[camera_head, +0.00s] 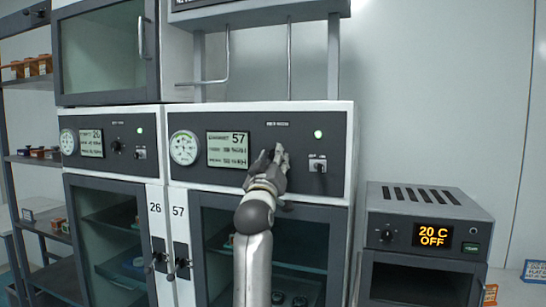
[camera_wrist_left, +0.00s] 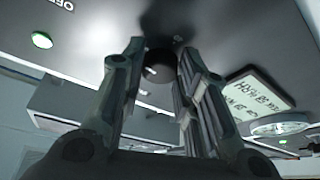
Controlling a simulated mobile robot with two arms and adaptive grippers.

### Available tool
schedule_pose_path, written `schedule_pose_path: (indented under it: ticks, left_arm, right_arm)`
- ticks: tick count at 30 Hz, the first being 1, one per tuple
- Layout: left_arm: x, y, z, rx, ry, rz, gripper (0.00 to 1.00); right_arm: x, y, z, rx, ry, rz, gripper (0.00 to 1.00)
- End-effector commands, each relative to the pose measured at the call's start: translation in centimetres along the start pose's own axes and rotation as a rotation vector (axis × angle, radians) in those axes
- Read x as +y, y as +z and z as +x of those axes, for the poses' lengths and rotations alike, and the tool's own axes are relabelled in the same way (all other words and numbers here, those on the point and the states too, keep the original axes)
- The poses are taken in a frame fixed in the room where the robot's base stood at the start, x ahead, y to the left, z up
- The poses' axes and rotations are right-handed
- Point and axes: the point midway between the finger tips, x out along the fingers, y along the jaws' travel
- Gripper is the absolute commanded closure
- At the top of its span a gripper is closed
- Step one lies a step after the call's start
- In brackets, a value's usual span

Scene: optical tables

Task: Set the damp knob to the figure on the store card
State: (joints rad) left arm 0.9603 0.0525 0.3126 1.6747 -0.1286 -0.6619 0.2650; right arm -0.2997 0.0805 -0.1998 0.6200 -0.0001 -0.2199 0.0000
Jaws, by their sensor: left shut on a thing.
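The damp knob (camera_wrist_left: 158,72) is a round black knob with a pale mark on the cabinet's panel, seen between the fingertips in the left wrist view. My left gripper (camera_wrist_left: 155,60) is shut on it. In the head view my left gripper (camera_head: 274,152) reaches up to the panel of the cabinet marked 57 and hides the knob. The display (camera_head: 228,149) beside it shows 57 above smaller text I cannot read. A blue-edged card (camera_head: 534,271) stands at the far right, its writing too small to read. I cannot tell whether it is the store card.
A round dial (camera_head: 184,147) is left of the display. A switch (camera_head: 318,164) and green lamp (camera_head: 318,134) are right of my gripper. A similar cabinet panel (camera_head: 118,135) marked 26 adjoins on the left. A grey oven (camera_head: 430,213) reading 20 C OFF stands right.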

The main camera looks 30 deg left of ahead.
Motion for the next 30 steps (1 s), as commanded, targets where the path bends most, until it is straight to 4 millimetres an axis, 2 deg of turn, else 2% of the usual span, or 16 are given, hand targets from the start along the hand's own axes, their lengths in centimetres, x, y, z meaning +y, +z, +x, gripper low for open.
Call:
schedule_pose_path:
  ticks: [12,27,28,30]
  left_arm:
    - [0.2,0.07,0.02,-0.003,-0.064,-0.156,0.95]
    - [0.12,0.08,0.0,-0.001,-0.071,-0.171,0.95]
    - [0.12,0.07,0.0,-0.001,-0.071,-0.171,0.7]
    - [0.12,0.06,0.0,-0.001,-0.071,-0.17,0.6]
  right_arm:
    - [0.03,-0.09,-1.23,0.0,0.0,0.0,1.0]
    - [0.01,-0.09,-1.28,0.0,0.0,0.0,1.0]
    - [0.01,-0.09,-1.28,0.0,0.0,0.0,1.0]
    - [0.01,-0.09,-1.28,0.0,0.0,0.0,1.0]
